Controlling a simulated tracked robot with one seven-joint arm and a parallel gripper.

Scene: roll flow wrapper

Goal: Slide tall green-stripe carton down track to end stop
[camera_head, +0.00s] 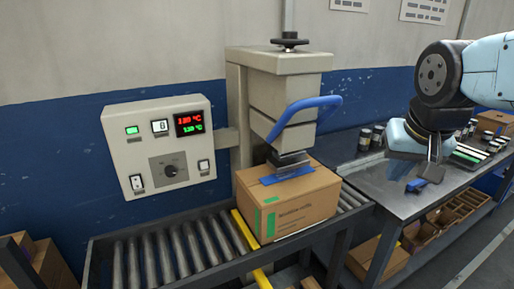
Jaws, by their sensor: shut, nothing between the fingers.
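A brown carton (305,208) with green marks on its side and a blue patch on top sits on the roller track (168,251), under the head of a press (289,160). The press foot appears to touch or nearly touch the carton's top. A yellow bar (244,232) crosses the track just left of the carton; I cannot tell whether it is the end stop. My gripper (417,185) is shut and empty, pointing down over the metal table at the right, well apart from the carton.
A control panel (160,148) with lit displays stands behind the track. The press has a blue handle (303,112). The metal table (362,178) holds several jars (365,139) at the back. Rollers left of the yellow bar are clear. Boxes (380,258) sit below.

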